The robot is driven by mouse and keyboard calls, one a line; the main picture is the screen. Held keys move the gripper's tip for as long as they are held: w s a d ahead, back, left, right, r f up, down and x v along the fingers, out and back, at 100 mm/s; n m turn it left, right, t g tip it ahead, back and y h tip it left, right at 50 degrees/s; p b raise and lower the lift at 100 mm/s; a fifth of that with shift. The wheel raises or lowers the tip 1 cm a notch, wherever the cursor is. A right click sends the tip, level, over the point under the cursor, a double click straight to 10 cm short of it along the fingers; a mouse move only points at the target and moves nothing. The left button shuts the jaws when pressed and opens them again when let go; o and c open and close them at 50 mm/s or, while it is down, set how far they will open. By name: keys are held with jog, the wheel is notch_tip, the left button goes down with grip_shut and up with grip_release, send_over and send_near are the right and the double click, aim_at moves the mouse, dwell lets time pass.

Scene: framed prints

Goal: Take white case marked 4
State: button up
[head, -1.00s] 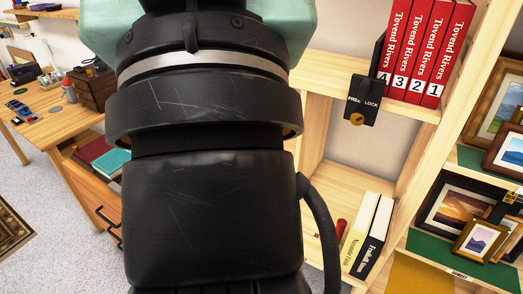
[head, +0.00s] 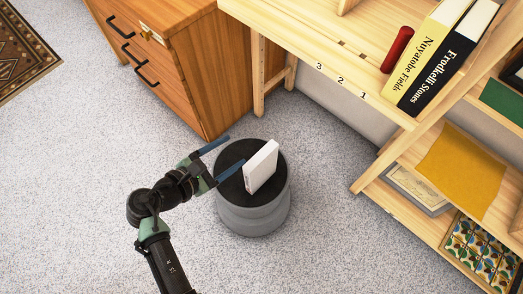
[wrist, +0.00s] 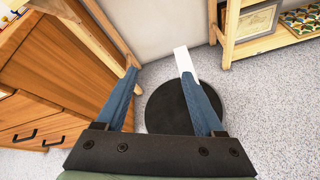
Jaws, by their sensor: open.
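A white case (head: 262,167) stands upright on the black top of a round grey stool (head: 253,215). I see no number on it from here. My gripper (head: 236,150) is open and empty, with blue fingers reaching over the stool's left side. The case is to the right of the nearer finger, not between the two fingers. In the wrist view the case (wrist: 182,58) shows at the right finger's tip, partly hidden by it. I cannot tell if that finger touches it.
A wooden drawer cabinet (head: 170,60) stands behind and left of the stool. A wooden shelf (head: 340,70) marked 3, 2, 1 holds a red object (head: 397,50), a yellow book (head: 425,50) and a black book (head: 447,65). Speckled floor is free at front and left.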

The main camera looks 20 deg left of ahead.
aim_at(246, 174)
jog(key=s+f+n, duration=0.1)
jog(key=f, duration=0.1)
jog(key=s+d+f+n+b, duration=0.1)
jog(key=s+f+n, duration=0.1)
jog(key=f, duration=0.1)
jog(key=s+f+n+b, duration=0.1)
jog(key=f, duration=0.2)
jog(key=shift+s+d+n+t+h, duration=0.3)
jog(key=shift+d+n+t+h, duration=0.1)
jog(key=b+x, duration=0.2)
jog(key=x, duration=0.5)
jog(key=b+x, duration=0.2)
jog(key=x, duration=0.2)
jog(key=shift+w+d+f+b, duration=0.1)
jog(key=shift+d+f+b, duration=0.1)
jog(key=shift+b, duration=0.2)
jog(key=shift+w, duration=0.3)
jog(key=shift+c, duration=0.3)
grip_shut()
